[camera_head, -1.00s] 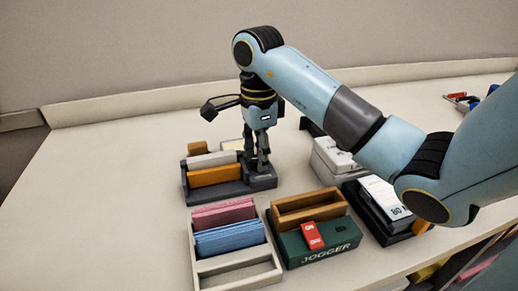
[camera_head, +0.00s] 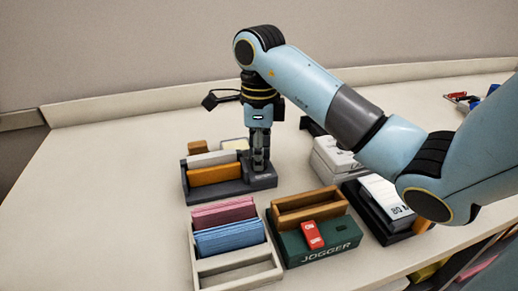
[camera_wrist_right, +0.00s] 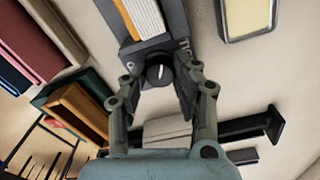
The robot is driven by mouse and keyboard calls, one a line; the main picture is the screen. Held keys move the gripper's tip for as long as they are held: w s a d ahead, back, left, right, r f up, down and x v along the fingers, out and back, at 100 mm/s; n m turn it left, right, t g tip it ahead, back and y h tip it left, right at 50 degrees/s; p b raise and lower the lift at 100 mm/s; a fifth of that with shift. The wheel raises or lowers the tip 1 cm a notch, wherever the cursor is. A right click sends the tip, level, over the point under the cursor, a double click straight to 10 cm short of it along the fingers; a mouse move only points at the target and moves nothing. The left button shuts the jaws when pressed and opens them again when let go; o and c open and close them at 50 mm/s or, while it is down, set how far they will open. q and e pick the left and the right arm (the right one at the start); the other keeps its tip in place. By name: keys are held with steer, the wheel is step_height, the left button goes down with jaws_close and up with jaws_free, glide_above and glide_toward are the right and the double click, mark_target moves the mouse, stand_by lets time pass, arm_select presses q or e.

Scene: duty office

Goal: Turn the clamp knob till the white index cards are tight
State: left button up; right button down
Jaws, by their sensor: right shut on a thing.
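The dark grey card clamp (camera_head: 232,188) stands on the desk at left of centre in the head view. White index cards (camera_head: 212,159) stand upright in it behind an orange block (camera_head: 215,174). In the right wrist view the white cards (camera_wrist_right: 147,18) run up to the clamp's end. The round black clamp knob (camera_wrist_right: 159,72) with a white mark sits on that end. My right gripper (camera_head: 260,166) points straight down over the clamp's right end. In the wrist view its fingers (camera_wrist_right: 161,84) are shut on the knob from both sides. My left gripper is not in view.
A tray of pink and blue cards (camera_head: 240,275) and a green JOGGER box (camera_head: 318,249) stand in front. White stacked boxes (camera_head: 335,157) and a black tray (camera_head: 378,220) are to the right. The desk at the left is clear.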

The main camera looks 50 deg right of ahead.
steer(key=m, duration=0.6)
steer(key=shift+m+p, duration=0.3)
stand_by(0.4)
steer(key=c, duration=1)
jaws_free()
